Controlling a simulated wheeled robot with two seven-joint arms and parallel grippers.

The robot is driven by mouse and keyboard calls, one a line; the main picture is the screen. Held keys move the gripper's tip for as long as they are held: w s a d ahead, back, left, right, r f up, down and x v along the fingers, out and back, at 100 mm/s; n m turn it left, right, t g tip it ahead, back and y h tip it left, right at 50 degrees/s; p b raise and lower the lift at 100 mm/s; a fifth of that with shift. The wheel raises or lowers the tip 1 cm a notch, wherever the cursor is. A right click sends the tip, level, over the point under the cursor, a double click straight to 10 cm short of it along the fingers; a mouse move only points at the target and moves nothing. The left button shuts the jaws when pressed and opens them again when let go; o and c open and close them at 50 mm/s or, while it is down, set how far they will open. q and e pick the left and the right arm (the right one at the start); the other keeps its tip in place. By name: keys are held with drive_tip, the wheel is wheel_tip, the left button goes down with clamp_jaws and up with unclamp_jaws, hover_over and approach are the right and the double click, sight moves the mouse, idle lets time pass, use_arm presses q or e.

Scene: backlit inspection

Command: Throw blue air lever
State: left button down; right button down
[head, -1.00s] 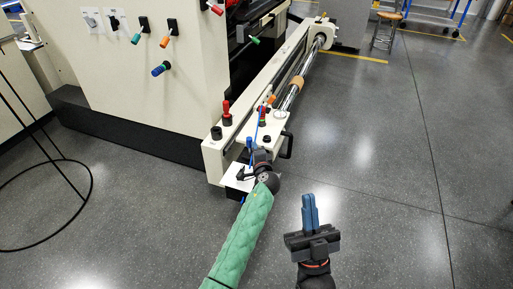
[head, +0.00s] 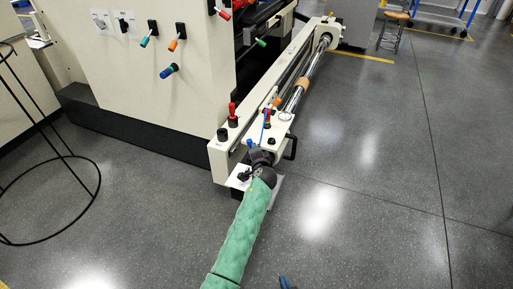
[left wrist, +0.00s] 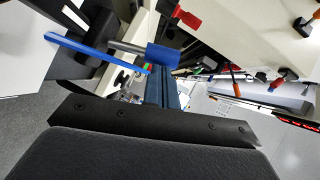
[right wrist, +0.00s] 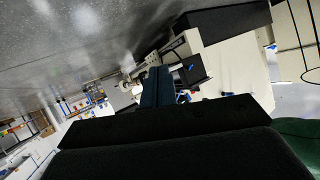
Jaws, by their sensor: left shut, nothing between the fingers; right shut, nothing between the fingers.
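A blue cylindrical lever handle (left wrist: 163,55) on a metal shaft shows in the left wrist view, just at the tips of my left gripper (left wrist: 160,72). I cannot tell if they touch. In the head view a small blue handle (head: 249,143) stands at the near end of the machine's rail, beside my left gripper (head: 261,153), whose fingers are largely hidden there. My left gripper is shut and empty. My right gripper (right wrist: 157,72) is shut and empty; in the head view only its blue tip (head: 285,282) shows at the bottom edge.
A red handle (head: 232,109) and a black knob (head: 222,134) stand beside the blue one on the cream rail (head: 216,160). A long blue strip (left wrist: 95,55) lies left of the handle. Several coloured levers are on the cream panel (head: 120,70).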

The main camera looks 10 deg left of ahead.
use_arm(q)
drive_tip(key=shift+w+a+r+n+p, duration=0.1)
drive_tip(key=shift+a+n+p, duration=0.3)
drive_tip(key=shift+p, duration=0.15)
drive_tip(key=shift+g, duration=0.3)
drive_tip(key=shift+w+a+p, duration=0.1)
drive_tip(key=shift+a+p, duration=0.25)
drive_tip(key=shift+p, duration=0.05)
use_arm(e)
drive_tip(key=s+d+f+g, duration=0.1)
drive_tip(key=s+f+g, duration=0.3)
drive_tip(key=s+f, duration=0.5)
drive_tip(key=shift+f+g+h, duration=0.3)
drive_tip(key=shift+f+h, duration=0.1)
use_arm(q)
drive_tip(key=shift+w+a+p, duration=0.1)
drive_tip(key=shift+a+p, duration=0.2)
drive_tip(key=shift+p, duration=0.05)
use_arm(e)
drive_tip(key=shift+r, duration=0.4)
drive_tip(key=shift+d, duration=0.1)
